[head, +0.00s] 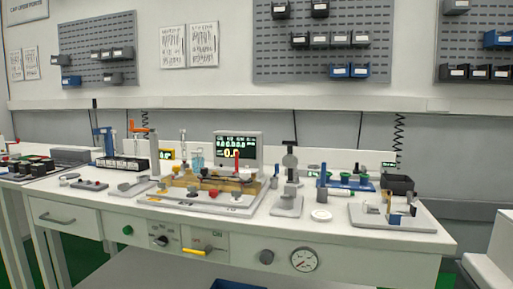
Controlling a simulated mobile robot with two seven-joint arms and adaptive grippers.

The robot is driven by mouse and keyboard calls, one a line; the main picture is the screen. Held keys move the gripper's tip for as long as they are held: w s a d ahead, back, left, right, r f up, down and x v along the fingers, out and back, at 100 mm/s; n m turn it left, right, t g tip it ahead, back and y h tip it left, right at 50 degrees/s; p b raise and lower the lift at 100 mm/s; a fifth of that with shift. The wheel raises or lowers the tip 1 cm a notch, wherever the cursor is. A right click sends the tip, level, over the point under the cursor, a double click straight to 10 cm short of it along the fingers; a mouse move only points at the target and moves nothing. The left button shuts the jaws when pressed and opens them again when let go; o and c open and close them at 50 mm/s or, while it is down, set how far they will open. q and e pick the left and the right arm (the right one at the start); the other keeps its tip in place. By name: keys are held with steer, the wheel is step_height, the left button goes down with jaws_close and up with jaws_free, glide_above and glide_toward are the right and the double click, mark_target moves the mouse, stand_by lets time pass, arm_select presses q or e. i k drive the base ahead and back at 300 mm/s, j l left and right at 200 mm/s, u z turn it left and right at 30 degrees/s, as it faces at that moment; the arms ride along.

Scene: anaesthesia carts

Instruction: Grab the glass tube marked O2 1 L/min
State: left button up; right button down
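No tube with a readable "O2 1 L/min" mark shows; the lettering is too small at this distance. A thin, pale upright piece (183,143), perhaps a glass tube, stands at the back of the bench, left of the monitor. A bluish clear vessel (197,158) stands next to it. A small dark label with green lettering (389,165) is at the right rear, too small to read. Neither of my grippers is in the head view.
The white bench (330,240) carries a central tray (215,207) with a tan block and coloured knobs. A monitor (238,147) stands behind it. A grey stand (289,180) and a right-hand plate with fixtures (392,217) stand to the right. A white disc (321,215) lies between them.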

mark_target(183, 136)
steer(key=i+j+z, duration=0.15)
steer(key=z, duration=0.25)
steer(key=i+j+z, duration=0.1)
steer(key=j+z, duration=0.25)
steer(key=i+j+z, duration=0.1)
steer(key=j+z, duration=0.55)
steer(key=j, duration=0.25)
steer(key=j+z, duration=0.3)
steer(key=j, duration=0.2)
steer(key=j+z, duration=0.1)
steer(key=j, duration=1.05)
